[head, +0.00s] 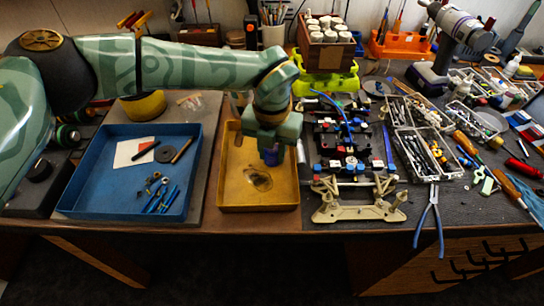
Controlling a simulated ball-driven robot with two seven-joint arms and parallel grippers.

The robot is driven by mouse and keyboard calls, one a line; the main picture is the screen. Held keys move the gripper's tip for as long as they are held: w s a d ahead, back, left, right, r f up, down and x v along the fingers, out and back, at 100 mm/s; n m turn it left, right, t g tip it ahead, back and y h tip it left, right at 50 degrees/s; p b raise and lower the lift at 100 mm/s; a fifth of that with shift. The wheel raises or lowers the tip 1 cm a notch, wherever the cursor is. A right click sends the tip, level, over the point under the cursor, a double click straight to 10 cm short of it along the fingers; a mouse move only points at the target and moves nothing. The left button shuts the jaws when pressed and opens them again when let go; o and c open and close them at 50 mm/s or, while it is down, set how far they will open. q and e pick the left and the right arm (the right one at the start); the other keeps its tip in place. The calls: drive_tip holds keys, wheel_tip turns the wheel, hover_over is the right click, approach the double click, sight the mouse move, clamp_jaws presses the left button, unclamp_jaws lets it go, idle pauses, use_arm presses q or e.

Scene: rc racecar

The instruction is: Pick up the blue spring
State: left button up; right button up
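My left gripper (272,155) hangs pointing down over the yellow tray (258,206), with its tips above the tray floor. A small dark blue shape shows at the tips; I cannot tell whether it is a finger or a held part. Some thin blue parts (160,198) lie in the front of the blue tray (95,192), left of the yellow tray. They are too small to tell which is a spring. A dark round patch (258,178) is on the yellow tray's floor. My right gripper is not in view.
The racecar chassis (345,140) stands right of the yellow tray, close to my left gripper. A wooden box of white-capped jars (325,52) is behind it. Clear organizers (425,152), pliers (430,222) and a drill (455,30) crowd the right side.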

use_arm(q)
drive_tip(key=shift+r, duration=0.1)
drive_tip(key=shift+r, duration=0.25)
wheel_tip(320, 180, up, 3)
drive_tip(key=shift+f+p, duration=0.2)
drive_tip(key=shift+p, duration=0.2)
drive_tip(key=s+r+p, duration=0.5)
drive_tip(key=s+r, duration=0.9)
drive_tip(key=shift+r, duration=0.3)
